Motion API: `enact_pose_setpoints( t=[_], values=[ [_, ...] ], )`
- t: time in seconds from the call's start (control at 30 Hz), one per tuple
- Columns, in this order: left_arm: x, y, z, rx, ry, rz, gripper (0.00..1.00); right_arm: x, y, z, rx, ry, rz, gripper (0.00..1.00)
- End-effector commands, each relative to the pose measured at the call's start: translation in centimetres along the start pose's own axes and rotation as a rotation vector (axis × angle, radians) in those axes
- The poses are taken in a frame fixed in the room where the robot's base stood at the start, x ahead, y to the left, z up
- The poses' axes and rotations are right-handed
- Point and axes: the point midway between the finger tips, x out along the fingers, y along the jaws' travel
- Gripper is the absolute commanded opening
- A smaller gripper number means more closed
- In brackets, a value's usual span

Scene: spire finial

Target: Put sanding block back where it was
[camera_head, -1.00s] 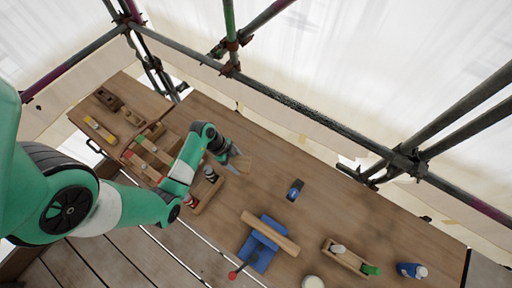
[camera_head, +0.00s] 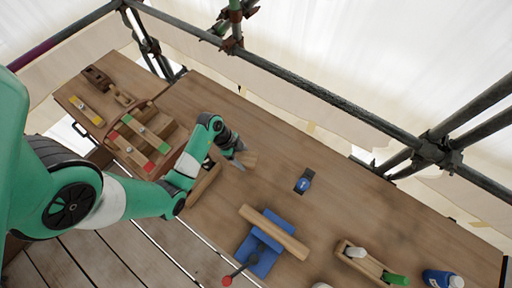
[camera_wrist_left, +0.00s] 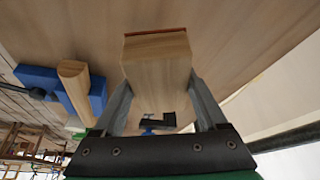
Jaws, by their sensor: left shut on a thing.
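The sanding block (camera_head: 250,158) is a pale wooden block between the fingers of my left gripper (camera_head: 238,157), over the back-left part of the workbench. In the left wrist view the block (camera_wrist_left: 158,65) sits squarely between both fingers (camera_wrist_left: 158,98), with a thin reddish-brown layer along its far edge. The left gripper is shut on it. I cannot tell whether the block touches the bench top. My right gripper is not in view.
A blue vise (camera_head: 258,254) clamps a wooden bar (camera_head: 290,241). A blue-and-black item (camera_head: 303,181) lies right of the block. A wooden tray (camera_head: 203,187) is partly behind my arm. Bare bench lies between block and vise.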

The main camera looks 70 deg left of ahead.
Motion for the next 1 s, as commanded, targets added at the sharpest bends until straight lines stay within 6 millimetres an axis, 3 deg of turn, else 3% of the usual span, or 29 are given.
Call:
enact_pose_setpoints(
  t=[0.1,0.3,0.57,0.77,1.0],
  values=[
    [3.1,-2.8,-0.4,0.0,-0.001,0.001,0.23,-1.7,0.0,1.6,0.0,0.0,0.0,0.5],
    [6.9,-5.4,-0.4,0.001,0.0,0.0,0.23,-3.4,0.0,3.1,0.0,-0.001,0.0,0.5],
    [7.7,-6.1,-0.5,0.0,0.0,-0.001,0.23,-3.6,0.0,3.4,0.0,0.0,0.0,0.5],
    [10.7,-6.3,0.7,-0.001,-0.001,0.001,0.23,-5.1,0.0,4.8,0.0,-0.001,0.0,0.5],
    [10.6,-6.3,0.6,0.0,0.0,-0.001,0.23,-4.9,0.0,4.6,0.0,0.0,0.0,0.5]
  ],
)
